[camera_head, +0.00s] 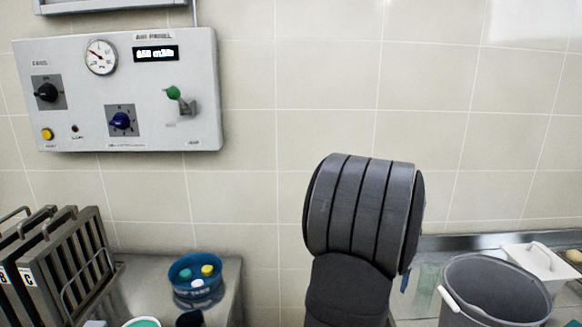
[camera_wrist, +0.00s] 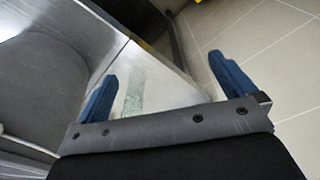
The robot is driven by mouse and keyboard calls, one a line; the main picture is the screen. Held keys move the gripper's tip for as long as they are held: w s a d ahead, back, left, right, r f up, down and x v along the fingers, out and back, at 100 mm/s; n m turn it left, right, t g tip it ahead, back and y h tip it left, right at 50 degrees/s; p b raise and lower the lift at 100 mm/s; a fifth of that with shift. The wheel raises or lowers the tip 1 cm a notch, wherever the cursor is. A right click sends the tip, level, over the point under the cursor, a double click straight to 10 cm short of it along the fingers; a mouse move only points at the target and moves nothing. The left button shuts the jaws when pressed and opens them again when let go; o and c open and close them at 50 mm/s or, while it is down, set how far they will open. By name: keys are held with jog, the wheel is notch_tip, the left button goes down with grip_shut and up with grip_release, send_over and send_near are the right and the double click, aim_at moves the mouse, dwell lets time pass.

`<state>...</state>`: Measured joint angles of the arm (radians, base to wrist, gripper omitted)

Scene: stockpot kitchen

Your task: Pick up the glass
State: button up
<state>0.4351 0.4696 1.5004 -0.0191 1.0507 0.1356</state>
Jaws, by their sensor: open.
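A clear, faintly greenish shape that looks like the glass (camera_head: 428,276) stands on the steel counter just right of my arm in the head view. In the wrist view a pale greenish see-through strip, likely the same glass (camera_wrist: 135,92), shows between my fingers, nearer the left one. My gripper (camera_wrist: 163,67) is open, its two blue fingers spread wide with nothing held. In the head view my arm hides most of the gripper; only a bit of blue finger shows. The distance between fingers and glass is hard to tell.
A grey pot (camera_head: 495,290) with a white handle stands right of the glass, close by. A white lidded container (camera_head: 541,266) is behind it. A blue tub (camera_head: 196,282) with coloured caps and metal racks (camera_head: 75,265) stand left. A tiled wall (camera_head: 325,60) with a control panel (camera_head: 120,90) is behind.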

jog(key=c, duration=0.5)
